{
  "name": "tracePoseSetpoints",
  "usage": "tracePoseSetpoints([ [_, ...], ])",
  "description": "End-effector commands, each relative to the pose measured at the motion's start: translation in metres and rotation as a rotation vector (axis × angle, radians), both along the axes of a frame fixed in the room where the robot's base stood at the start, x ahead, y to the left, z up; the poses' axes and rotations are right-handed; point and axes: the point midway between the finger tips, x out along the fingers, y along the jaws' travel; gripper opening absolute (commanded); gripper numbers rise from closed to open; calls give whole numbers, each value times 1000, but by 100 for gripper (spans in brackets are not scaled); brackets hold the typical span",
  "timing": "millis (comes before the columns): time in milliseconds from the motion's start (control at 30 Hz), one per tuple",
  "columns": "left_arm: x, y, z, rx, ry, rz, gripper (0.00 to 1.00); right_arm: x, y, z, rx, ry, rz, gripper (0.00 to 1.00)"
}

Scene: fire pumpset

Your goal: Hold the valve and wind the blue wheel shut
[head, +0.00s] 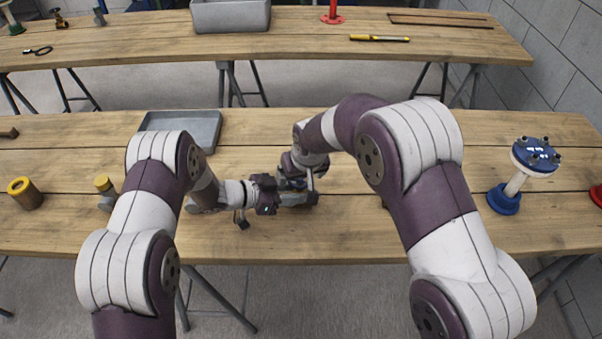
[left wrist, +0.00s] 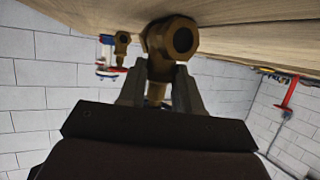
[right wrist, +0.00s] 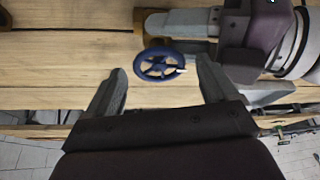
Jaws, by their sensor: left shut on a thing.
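The valve shows in the left wrist view as a brass body (left wrist: 160,40) with a round open end. My left gripper (left wrist: 158,75) is shut on it, a finger on each side of its lower part. The blue wheel (right wrist: 160,65) shows whole in the right wrist view, spoked and seen face on. My right gripper (right wrist: 160,75) is open, its fingers apart to the left and right of the wheel; touching cannot be told. In the head view the two grippers meet over the near table, and they hide most of the valve and wheel.
The near wooden table (head: 350,240) carries a grey tray (head: 205,128), a yellow-topped cylinder (head: 25,193), a small brass-topped fitting (head: 104,184) and a blue-flanged pipe piece (head: 516,180). A second table behind holds a grey bin (head: 230,16) and a yellow level (head: 375,38).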

Motion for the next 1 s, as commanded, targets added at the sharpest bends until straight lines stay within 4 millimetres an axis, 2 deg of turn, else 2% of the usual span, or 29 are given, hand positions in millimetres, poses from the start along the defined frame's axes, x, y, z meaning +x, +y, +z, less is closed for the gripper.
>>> tracePoseSetpoints([
  [333, 0, 0, 1, -1, -2, -1, 0, -2, -1, 6, 0, -1, 1, 88],
  [467, 0, 0, 1, -1, -2, -1, 0, -11, -4, 31, 2, -4, 1, 88],
  [700, 0, 0, 1, -1, -2, -1, 0, -34, -11, 88, 1, -4, 1, 88],
  [800, 0, 0, 1, -1, -2, -1, 0, -39, -12, 102, 1, -3, 1, 88],
  [1000, 0, 0, 1, -1, -2, -1, 0, -44, -14, 111, 0, 0, 1, 88],
])
